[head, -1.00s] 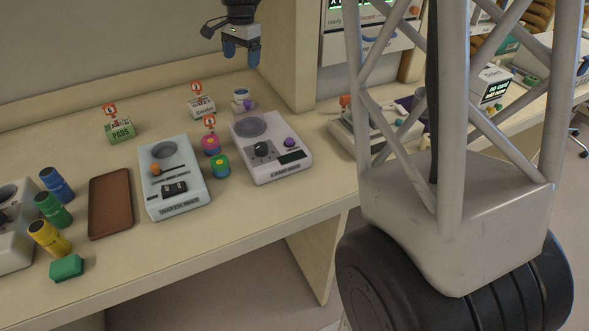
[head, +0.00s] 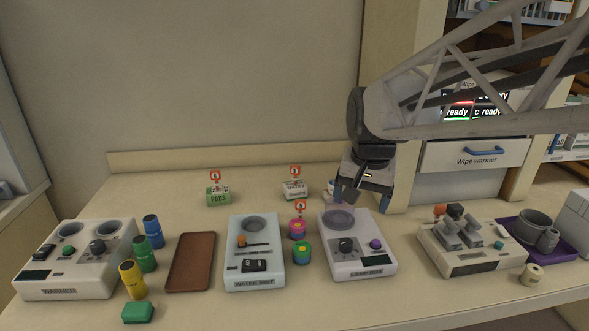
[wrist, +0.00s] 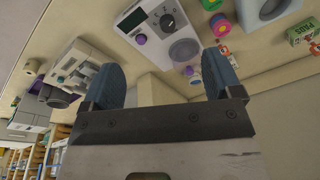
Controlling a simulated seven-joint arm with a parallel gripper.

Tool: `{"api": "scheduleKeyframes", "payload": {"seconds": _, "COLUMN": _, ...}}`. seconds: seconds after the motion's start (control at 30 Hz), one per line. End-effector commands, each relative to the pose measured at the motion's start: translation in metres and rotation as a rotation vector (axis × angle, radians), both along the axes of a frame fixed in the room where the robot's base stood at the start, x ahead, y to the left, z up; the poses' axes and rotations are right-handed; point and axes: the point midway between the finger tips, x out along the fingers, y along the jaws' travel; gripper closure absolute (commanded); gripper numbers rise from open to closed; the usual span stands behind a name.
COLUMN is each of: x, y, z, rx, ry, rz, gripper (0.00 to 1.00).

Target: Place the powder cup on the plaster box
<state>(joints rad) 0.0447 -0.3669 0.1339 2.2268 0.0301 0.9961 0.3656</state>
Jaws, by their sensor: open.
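The powder cup, seemingly the small pale cup (head: 329,186), stands on the bench behind the scale-like white device, partly hidden by my gripper. The plaster box (head: 294,189), small and white with a red tag above it, stands to its left. My gripper (head: 363,197) points down just right of the cup, open, with no object visible between its blue fingers. The wrist view shows the open fingers (wrist: 165,86) too, with small items near the right one that I cannot make out clearly.
A green pads box (head: 217,195) stands further left. The white device (head: 362,262) with a round plate is in front of the cup, with stacked coloured pots (head: 302,252) beside it. A wall cabinet (head: 473,155) rises at the right.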

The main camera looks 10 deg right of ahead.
Motion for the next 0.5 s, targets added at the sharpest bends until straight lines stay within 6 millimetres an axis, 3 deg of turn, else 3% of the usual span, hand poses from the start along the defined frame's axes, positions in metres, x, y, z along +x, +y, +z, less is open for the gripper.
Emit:
{"api": "scheduleKeyframes", "payload": {"seconds": 0.2, "x": -0.064, "y": 0.006, "z": -0.012, "rx": -0.034, "ry": -0.031, "rz": 0.137, "gripper": 0.15}}
{"api": "scheduleKeyframes", "payload": {"seconds": 0.5, "x": -0.138, "y": 0.011, "z": -0.038, "rx": -0.082, "ry": -0.065, "rz": 0.315, "gripper": 0.15}}
